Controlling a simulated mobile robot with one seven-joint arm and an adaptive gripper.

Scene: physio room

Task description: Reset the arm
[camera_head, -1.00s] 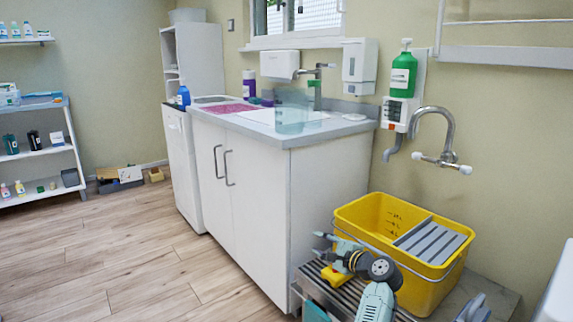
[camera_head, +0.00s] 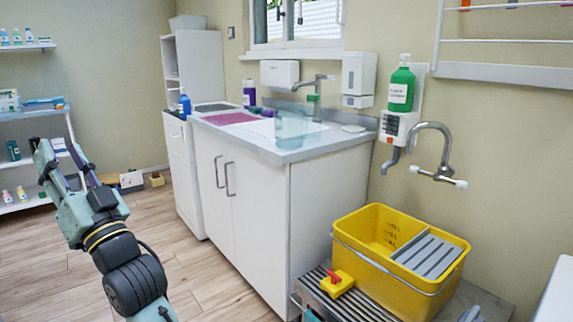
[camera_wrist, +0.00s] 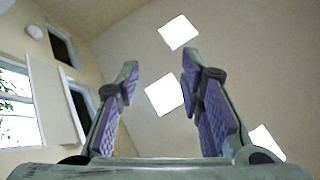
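My gripper (camera_head: 62,160) is raised at the left of the head view, in front of the open floor and the left shelf, with its fingers pointing up. In the wrist view my gripper (camera_wrist: 162,85) shows its two purple-padded fingers spread apart. Nothing is between them. Behind the fingers the wrist view shows the ceiling with bright square lights, so the gripper faces upward. My gripper touches nothing that I can see.
A yellow bucket (camera_head: 345,247) with a grey wringer stands at the lower right. A small yellow object with a red part (camera_head: 337,282) lies on the slatted rack (camera_head: 362,309). A white sink cabinet (camera_head: 257,215) fills the middle.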

